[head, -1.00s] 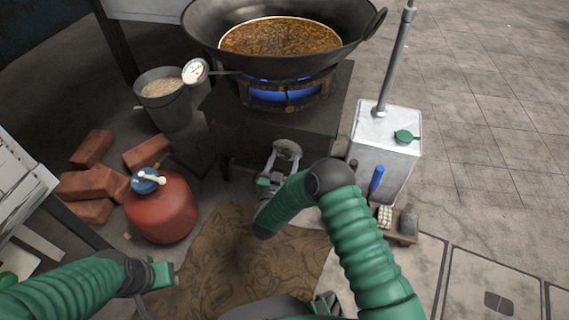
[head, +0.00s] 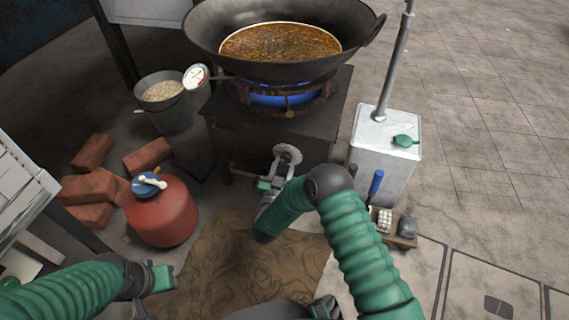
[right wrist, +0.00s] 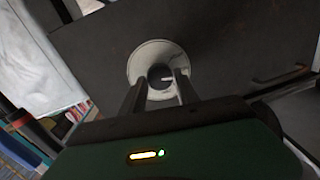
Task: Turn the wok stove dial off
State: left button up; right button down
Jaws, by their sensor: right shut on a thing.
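The wok stove dial (right wrist: 159,74) is a dark round knob on a pale disc, on the dark front of the stove (head: 225,128). A short white mark on it points right in the right wrist view. The disc also shows in the head view (head: 288,153). My right gripper (right wrist: 160,83) is shut on the dial, one finger on each side. In the head view its wrist is just below the disc. A low blue flame (head: 283,98) burns under the wok (head: 280,70). My left gripper (head: 168,277) is low at the left, away from the stove; its jaws are unclear.
A red gas tank (head: 165,218) and bricks (head: 92,190) stand at the left. A metal canister (head: 382,150) stands close to the right. Brown cloth (head: 235,260) covers the floor in front.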

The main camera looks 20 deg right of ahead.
jog(key=m+p, duration=0.3)
jog(key=m, duration=0.5)
jog(key=m+h+p, duration=0.1)
jog(key=m+p, duration=0.3)
jog(key=m, duration=0.3)
jog(key=shift+f+m, duration=0.2)
jog(key=shift+m, duration=0.2)
jog(key=shift+a, duration=0.1)
jog(key=c, duration=0.9)
grip_release()
